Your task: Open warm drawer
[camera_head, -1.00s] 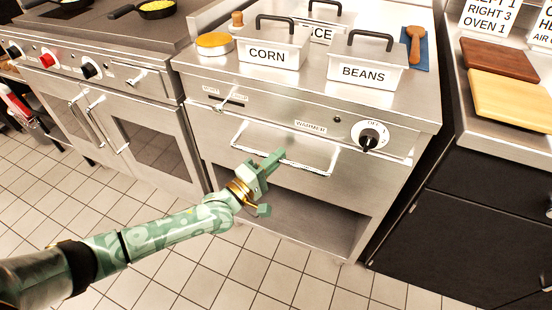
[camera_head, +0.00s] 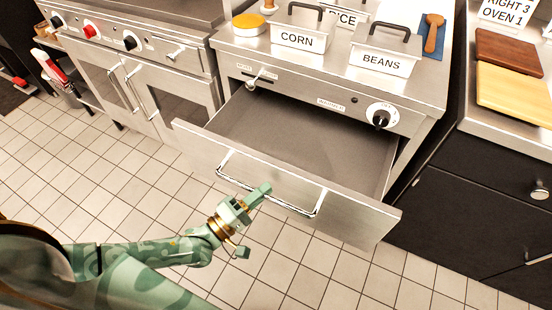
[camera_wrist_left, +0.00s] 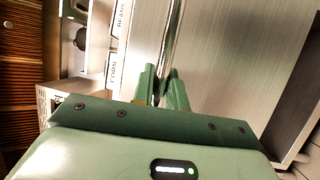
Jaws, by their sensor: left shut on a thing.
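The warmer drawer (camera_head: 345,207) is pulled well out of the steel warmer cabinet (camera_head: 300,84). Its inside (camera_head: 300,140) shows as a bare grey tray. A chrome bar handle (camera_head: 290,205) runs along its front. My left gripper (camera_head: 262,193) is at the handle, near the middle of the bar, shut on it. In the left wrist view the two green fingers (camera_wrist_left: 162,85) close around the shiny bar (camera_wrist_left: 172,40), with the steel drawer front (camera_wrist_left: 225,50) beside it. My right gripper is in neither view.
Pans labelled CORN (camera_head: 297,40) and BEANS (camera_head: 383,62) stand on the cabinet top. A black dial (camera_head: 381,117) sits above the drawer. An oven (camera_head: 150,95) stands left, a dark counter unit (camera_head: 470,210) right. Tiled floor (camera_head: 330,270) in front is clear.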

